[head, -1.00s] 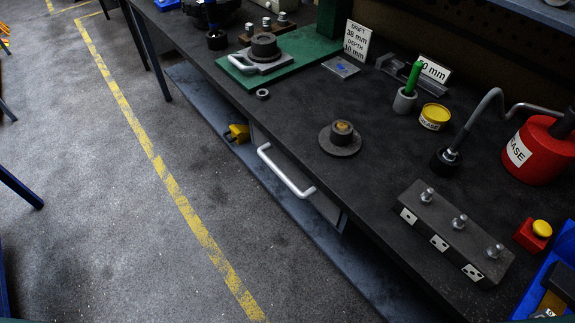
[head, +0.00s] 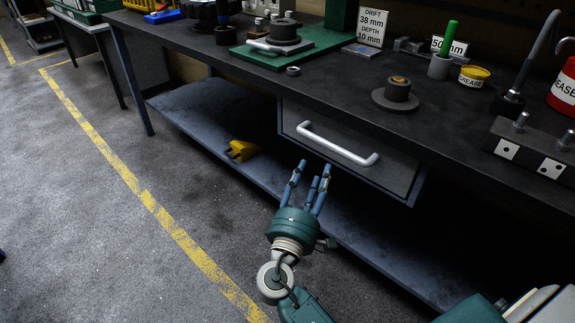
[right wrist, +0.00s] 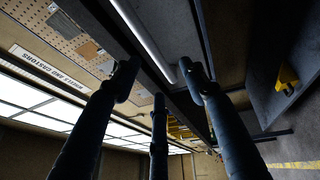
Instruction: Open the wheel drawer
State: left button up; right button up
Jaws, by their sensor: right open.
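The wheel drawer (head: 350,165) sits under the bench top, and its grey front looks closed. Its pale bar handle (head: 337,144) runs across the front. My right gripper (head: 312,178) is open and empty, with its blue fingers pointing up toward the handle from below and in front. In the head view the fingertips look apart from the handle. In the right wrist view the handle (right wrist: 143,37) passes beyond the spread fingers (right wrist: 160,85), none of them closed on it. My left gripper is not in view.
The bench top (head: 330,85) carries a flanged hub (head: 396,95), a grease tin (head: 474,76) and a bolted block (head: 535,148). A lower shelf (head: 215,115) holds a yellow object (head: 241,150). The floor at left is clear, with a yellow line (head: 150,200).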

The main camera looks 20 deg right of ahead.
aim_at(326, 146)
jog(key=x, duration=0.3)
jog(key=p+x, duration=0.1)
jog(key=x, duration=0.3)
jog(key=r+x, duration=0.1)
jog(key=x, duration=0.3)
jog(key=shift+s+d+r, duration=0.1)
jog(key=shift+s+d, duration=0.05)
jog(key=shift+s, duration=0.1)
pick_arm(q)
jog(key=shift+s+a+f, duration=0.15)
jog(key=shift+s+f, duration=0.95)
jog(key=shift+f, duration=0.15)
pick_arm(e)
grip_shut()
